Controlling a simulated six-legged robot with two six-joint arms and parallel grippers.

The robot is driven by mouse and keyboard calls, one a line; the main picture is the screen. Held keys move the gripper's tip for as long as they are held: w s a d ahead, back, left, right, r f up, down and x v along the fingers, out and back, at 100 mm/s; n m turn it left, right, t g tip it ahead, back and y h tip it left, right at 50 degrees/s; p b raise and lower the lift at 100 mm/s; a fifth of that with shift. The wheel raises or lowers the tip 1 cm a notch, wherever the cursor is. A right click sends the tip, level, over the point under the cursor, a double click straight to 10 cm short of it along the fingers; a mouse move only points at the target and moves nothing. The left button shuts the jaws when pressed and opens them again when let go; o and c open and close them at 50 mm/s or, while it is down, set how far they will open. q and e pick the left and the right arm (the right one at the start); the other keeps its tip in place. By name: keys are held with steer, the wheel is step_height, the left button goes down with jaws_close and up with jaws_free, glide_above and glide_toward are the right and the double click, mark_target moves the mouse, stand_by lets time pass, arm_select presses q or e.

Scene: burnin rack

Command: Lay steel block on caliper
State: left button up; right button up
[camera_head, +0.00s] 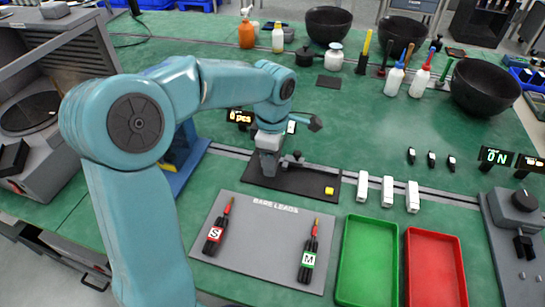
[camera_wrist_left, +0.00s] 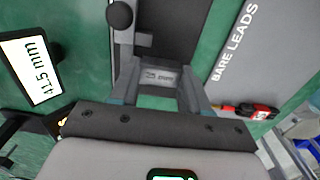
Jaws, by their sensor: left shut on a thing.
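My left gripper (camera_head: 268,166) is over the left part of a dark plate (camera_head: 312,183) with a grey caliper-like fixture (camera_head: 292,162) on it. In the left wrist view, my left gripper (camera_wrist_left: 159,82) is shut on the steel block (camera_wrist_left: 161,75), a grey block marked 25 mm. The fixture's grey bar and black knob (camera_wrist_left: 120,15) are close beyond the block. I cannot tell whether the block touches the fixture. A display (camera_wrist_left: 37,66) beside it reads 41.5 mm. The wrist hides part of the plate in the head view. My right gripper is not in view.
A grey mat (camera_head: 258,237) marked BARE LEADS holds a red probe (camera_head: 216,232) and a green-labelled probe (camera_head: 309,255). Green tray (camera_head: 344,262) and red tray (camera_head: 411,270) stand to its right. Three white blocks (camera_head: 388,191) stand behind the trays. Bottles and black bowls line the back.

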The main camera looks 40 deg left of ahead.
arm_select(q)
steer(key=shift+f+b, duration=0.8)
steer(key=shift+f, duration=0.35)
steer(key=o, duration=1.2)
steer(key=shift+s+r, duration=0.1)
steer(key=shift+r, duration=0.05)
steer(key=shift+o, duration=0.2)
steer(key=shift+r, duration=0.1)
steer(key=shift+w+a+r, duration=0.1)
steer(key=shift+w+r, duration=0.1)
steer(key=shift+r, duration=0.2)
step_height(320, 180, up, 15)
steer(key=p, duration=0.3)
steer(key=shift+s+p, duration=0.2)
steer(key=shift+p, duration=0.2)
steer(key=shift+s, duration=0.15)
